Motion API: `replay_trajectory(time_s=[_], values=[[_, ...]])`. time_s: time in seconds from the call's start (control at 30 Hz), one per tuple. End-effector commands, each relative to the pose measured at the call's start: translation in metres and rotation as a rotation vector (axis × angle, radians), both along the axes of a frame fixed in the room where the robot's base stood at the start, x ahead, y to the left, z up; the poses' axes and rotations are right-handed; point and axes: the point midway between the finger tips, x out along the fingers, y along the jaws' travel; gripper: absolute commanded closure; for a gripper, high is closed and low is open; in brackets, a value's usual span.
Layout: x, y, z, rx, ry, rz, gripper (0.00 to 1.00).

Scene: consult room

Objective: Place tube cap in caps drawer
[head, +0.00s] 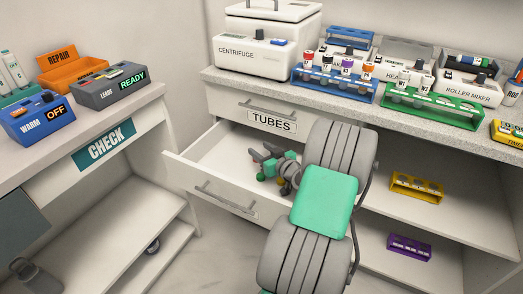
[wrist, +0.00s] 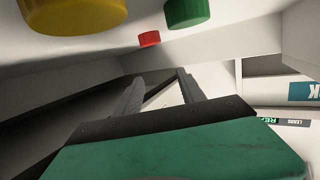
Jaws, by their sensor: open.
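My gripper (head: 264,157) is open and reaches down into an open drawer (head: 190,168) under the one marked TUBES. The wrist view shows its two fingers (wrist: 160,80) apart with nothing between them. In the wrist view a yellow cap (wrist: 75,14), a green cap (wrist: 187,12) and a red cap (wrist: 149,39) lie near the picture's top, apart from the fingers. In the head view a green cap (head: 260,177) shows beside the gripper inside the drawer. My arm hides the drawer's right part. I read no label on the open drawer's front.
The TUBES drawer (head: 272,122) above is shut. The counter bears a centrifuge (head: 266,40), a blue tube rack (head: 335,85) and a green rack (head: 433,106). A yellow rack (head: 417,187) and purple rack (head: 409,247) stand on shelves at right. The CHECK bench (head: 103,147) is left.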

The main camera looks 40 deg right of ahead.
Motion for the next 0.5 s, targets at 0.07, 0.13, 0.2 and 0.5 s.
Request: replay_trajectory(time_s=[0.07, 0.13, 0.2, 0.5], values=[[0.000, 0.000, 0.018, 0.000, 0.000, 0.000, 0.53], [-0.018, 0.001, 0.014, 0.002, 0.001, -0.005, 0.53], [-0.034, 0.003, 0.017, 0.002, 0.000, -0.005, 0.53], [-0.073, 0.011, 0.024, 0.000, 0.000, 0.000, 0.53]])
